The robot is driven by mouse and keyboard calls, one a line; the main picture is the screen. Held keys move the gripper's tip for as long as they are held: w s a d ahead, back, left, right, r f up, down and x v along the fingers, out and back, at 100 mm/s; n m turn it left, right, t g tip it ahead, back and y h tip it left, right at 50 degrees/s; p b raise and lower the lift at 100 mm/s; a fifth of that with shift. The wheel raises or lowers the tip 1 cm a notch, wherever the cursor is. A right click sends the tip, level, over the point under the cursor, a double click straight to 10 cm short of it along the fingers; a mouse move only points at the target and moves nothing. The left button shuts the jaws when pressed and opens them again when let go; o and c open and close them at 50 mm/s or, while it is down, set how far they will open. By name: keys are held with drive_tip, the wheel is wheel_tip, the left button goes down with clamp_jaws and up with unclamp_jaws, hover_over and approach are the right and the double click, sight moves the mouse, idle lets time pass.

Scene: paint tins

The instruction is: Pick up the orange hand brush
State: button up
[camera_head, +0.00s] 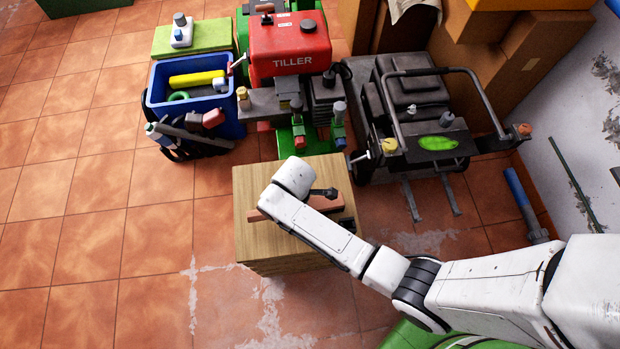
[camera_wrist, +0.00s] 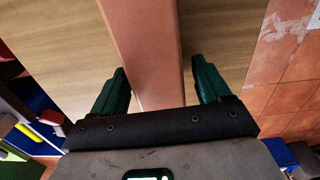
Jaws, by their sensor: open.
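The orange hand brush shows as a long salmon-orange bar lying across the top of a wooden box (camera_head: 285,255). In the head view, only parts of the brush (camera_head: 257,215) show on either side of my white arm. In the wrist view, the brush (camera_wrist: 143,45) runs from the top edge down between the two green fingers of my gripper (camera_wrist: 162,68). My gripper is open, with one finger on each side of the bar and visible gaps between. I cannot make out any bristles. My arm hides most of my gripper in the head view.
Behind the box stand a red tiller (camera_head: 290,45), a blue crate (camera_head: 225,120) of tools and a dark cart (camera_head: 425,150) with a bar handle. Cardboard boxes (camera_head: 470,60) stand at the back right. A blue tube (camera_head: 520,195) lies by the wall. Tiled floor is clear at left.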

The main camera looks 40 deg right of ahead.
drive_tip(key=shift+f, duration=0.1)
drive_tip(key=c, duration=1.2)
